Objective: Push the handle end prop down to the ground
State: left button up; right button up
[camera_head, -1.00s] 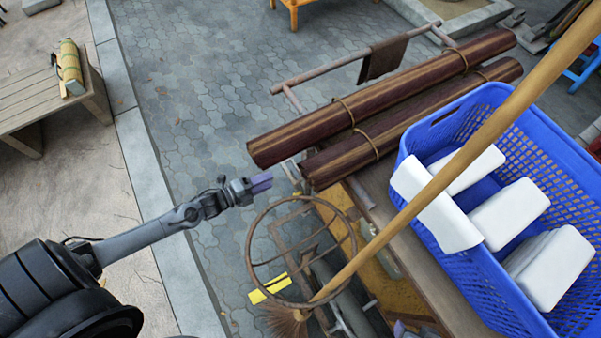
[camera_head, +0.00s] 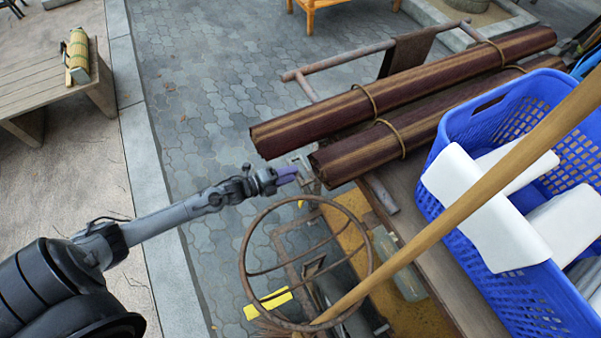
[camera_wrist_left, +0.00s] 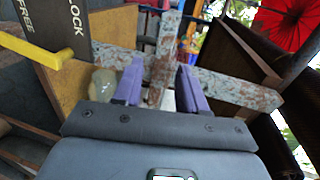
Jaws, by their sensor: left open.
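A rusty, paint-worn metal bar with a crosspiece, which looks like the handle end prop (camera_wrist_left: 160,70), stands in front of my left gripper in the left wrist view. My left gripper (camera_head: 288,172) is open, with its purple fingers pointing at the cart's end near the log ends. In the left wrist view the left gripper (camera_wrist_left: 158,88) has one finger on each side of the upright bar. I cannot tell whether the fingers touch it. In the head view the prop is small and mostly hidden by the fingers and logs. My right gripper is not in view.
Two dark roped rolls (camera_head: 400,88) lie on the cart beside a blue crate (camera_head: 447,150) with white blocks. A broom handle (camera_head: 450,217) slants across. A rusty ring frame (camera_head: 243,265) is below my gripper. A dark LOCK/FREE sign (camera_wrist_left: 65,35) and yellow lever (camera_wrist_left: 30,52) are at left.

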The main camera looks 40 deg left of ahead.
pick_arm(q)
jog(key=b+x, duration=0.1)
jog(key=x, duration=0.2)
jog(key=shift+w+f, duration=0.1)
jog(key=shift+w, duration=0.25)
jog(key=shift+w+d, duration=0.3)
jog(key=shift+w, duration=0.15)
grip_shut()
jog(key=shift+a+f, duration=0.1)
jog(key=shift+f, duration=0.05)
